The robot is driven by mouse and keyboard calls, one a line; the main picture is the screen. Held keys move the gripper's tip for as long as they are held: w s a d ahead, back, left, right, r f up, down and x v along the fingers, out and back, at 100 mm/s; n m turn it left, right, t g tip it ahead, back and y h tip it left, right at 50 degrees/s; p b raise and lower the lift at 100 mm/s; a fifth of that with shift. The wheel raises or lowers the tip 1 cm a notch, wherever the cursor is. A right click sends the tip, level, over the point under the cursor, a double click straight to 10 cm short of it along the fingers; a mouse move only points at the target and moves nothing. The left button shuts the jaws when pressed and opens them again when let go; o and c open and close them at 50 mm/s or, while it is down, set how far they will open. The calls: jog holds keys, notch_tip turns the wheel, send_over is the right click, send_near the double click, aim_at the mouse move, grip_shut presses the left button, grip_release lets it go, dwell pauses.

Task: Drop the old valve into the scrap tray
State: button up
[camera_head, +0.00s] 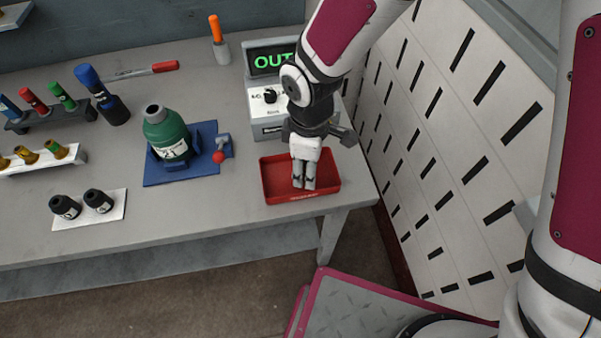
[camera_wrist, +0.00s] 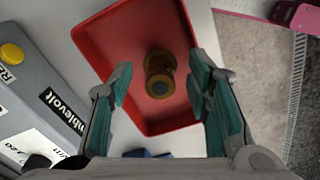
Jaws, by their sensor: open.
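The red scrap tray (camera_head: 272,185) sits at the right front corner of the table. It also shows in the wrist view (camera_wrist: 95,40). The old valve (camera_wrist: 159,70), brass-coloured with a dark centre, is inside the tray in the wrist view. It is hidden behind my gripper in the head view. My gripper (camera_head: 304,186) points down over the tray. In the wrist view its teal-padded fingers (camera_wrist: 166,92) are spread wide on either side of the valve, apart from it.
A grey box with a green OUT display (camera_head: 270,60) stands just behind the tray. Left of the tray are a green cylinder (camera_head: 168,135) on a blue base (camera_head: 165,177) and a red-knobbed lever (camera_head: 219,156). A slotted white panel (camera_head: 440,110) stands to the right.

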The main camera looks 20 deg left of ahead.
notch_tip(320, 180, up, 11)
jog(key=shift+r, duration=0.2)
dwell(0.3)
jog(key=w+d+r+m+t, duration=0.25)
jog(key=d+r+m, duration=0.8)
jog(key=d, duration=0.55)
jog(key=s+d+r+m+t, duration=0.1)
jog(key=s+d+r+m, duration=0.2)
jog(key=d, duration=0.4)
jog(key=s+d+r+m+t, duration=0.2)
jog(key=s+d+r+m, duration=0.2)
jog(key=s+d+m, duration=0.2)
jog(key=shift+d+r, duration=0.3)
jog(key=shift+d, duration=0.4)
